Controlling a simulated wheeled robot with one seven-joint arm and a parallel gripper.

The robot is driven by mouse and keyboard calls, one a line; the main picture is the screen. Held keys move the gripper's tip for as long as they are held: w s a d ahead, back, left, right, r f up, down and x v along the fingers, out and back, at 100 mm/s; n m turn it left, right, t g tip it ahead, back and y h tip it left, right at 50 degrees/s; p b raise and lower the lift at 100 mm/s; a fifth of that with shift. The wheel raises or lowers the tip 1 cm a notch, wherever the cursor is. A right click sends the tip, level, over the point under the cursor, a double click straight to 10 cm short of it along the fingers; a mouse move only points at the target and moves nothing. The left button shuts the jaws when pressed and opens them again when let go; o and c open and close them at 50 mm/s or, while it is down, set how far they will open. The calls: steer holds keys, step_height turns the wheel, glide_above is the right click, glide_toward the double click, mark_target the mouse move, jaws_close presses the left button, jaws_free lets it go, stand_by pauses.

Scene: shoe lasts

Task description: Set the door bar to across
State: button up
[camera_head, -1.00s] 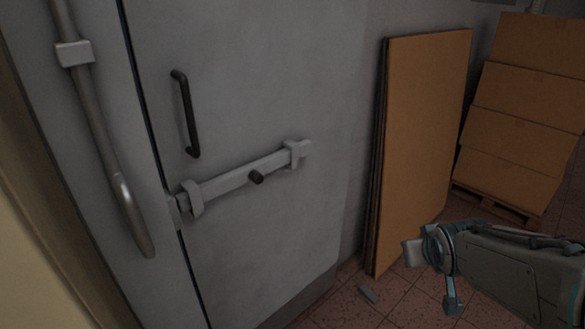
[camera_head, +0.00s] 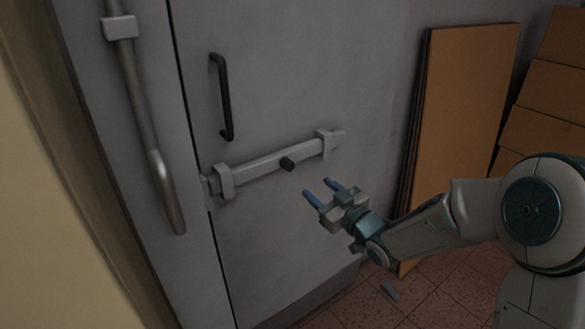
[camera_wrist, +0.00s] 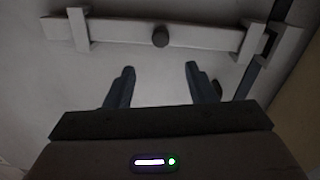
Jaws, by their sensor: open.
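The door bar (camera_head: 262,165) is a pale grey sliding bar held in two brackets on the grey door (camera_head: 290,70). A dark knob (camera_head: 287,163) sticks out near its middle. Its left end lies close to the door seam; I cannot tell whether it crosses into the keeper on the frame. In the wrist view the bar (camera_wrist: 200,36) runs along the top, with the knob (camera_wrist: 160,37) above the gap between my fingers. My gripper (camera_head: 317,187) is open and empty, right of and below the knob, apart from it. Both fingers also show in the wrist view (camera_wrist: 160,68).
A dark pull handle (camera_head: 223,97) stands above the bar. A vertical metal rod (camera_head: 150,120) is on the frame at the left. Brown boards (camera_head: 465,110) lean on the wall, with stacked boxes (camera_head: 550,135) beyond. A small grey piece (camera_head: 390,291) lies on the tiled floor.

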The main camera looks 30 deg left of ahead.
mark_target(291, 167)
steer(key=p+x, duration=0.2)
steer(key=x, duration=1)
steer(key=shift+p, duration=0.35)
jaws_close()
steer(key=shift+f, duration=0.1)
